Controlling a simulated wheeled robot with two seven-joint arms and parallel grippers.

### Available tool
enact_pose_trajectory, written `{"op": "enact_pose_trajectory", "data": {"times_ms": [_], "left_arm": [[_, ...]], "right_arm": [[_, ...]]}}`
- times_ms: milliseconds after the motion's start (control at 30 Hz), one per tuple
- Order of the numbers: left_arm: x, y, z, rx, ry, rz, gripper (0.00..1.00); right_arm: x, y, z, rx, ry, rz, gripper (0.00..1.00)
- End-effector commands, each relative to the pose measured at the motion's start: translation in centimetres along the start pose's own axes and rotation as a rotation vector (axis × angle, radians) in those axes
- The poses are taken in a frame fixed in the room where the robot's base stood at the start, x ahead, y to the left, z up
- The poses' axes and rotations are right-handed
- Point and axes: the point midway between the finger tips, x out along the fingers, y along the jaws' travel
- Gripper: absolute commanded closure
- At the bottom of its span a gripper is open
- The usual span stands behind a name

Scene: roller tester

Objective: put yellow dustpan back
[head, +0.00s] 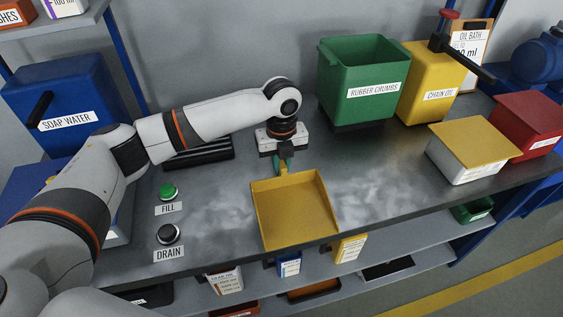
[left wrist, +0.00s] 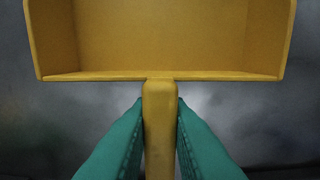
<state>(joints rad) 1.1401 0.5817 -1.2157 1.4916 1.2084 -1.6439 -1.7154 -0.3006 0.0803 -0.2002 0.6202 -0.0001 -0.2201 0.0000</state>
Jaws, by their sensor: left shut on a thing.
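The yellow dustpan (head: 292,212) is at the front middle of the grey worktop, its pan toward the front edge and its handle toward the back. My left gripper (head: 283,164) is shut on the handle. In the left wrist view the green fingers (left wrist: 160,140) close on both sides of the handle, and the dustpan's pan (left wrist: 160,40) extends beyond them. I cannot tell whether the pan touches the worktop. My right gripper is not in view.
A green rubber crumbs bin (head: 365,85) and a yellow chain oil container (head: 432,85) stand behind to the right. A white box with a yellow lid (head: 470,150) is at right. A green FILL button (head: 168,191) and a black DRAIN button (head: 168,234) are at left.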

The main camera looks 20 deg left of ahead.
Motion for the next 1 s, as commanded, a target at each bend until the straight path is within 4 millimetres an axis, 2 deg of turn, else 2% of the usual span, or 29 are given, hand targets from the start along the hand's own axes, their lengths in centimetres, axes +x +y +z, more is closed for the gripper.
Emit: {"op": "enact_pose_trajectory", "data": {"times_ms": [167, 200, 333, 667, 767, 1000], "left_arm": [[0.2, 0.0, 0.0, 0.000, -0.001, 0.000, 1.00], [0.3, 0.0, 0.0, 0.000, 0.000, -0.001, 0.82], [0.3, 0.0, 0.0, 0.000, 0.000, 0.000, 0.62], [0.0, 0.0, 0.0, 0.001, 0.001, 0.001, 0.62], [-1.1, 0.1, 0.0, 0.001, 0.001, 0.003, 0.62], [-6.1, 0.1, -0.1, 0.001, 0.003, 0.004, 0.62]], "right_arm": [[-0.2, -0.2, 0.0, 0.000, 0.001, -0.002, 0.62], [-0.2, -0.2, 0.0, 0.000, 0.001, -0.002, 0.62], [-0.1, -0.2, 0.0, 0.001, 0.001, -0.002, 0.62], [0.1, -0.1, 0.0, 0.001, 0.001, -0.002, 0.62], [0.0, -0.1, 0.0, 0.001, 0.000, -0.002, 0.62], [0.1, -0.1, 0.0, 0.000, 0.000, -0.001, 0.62]]}}
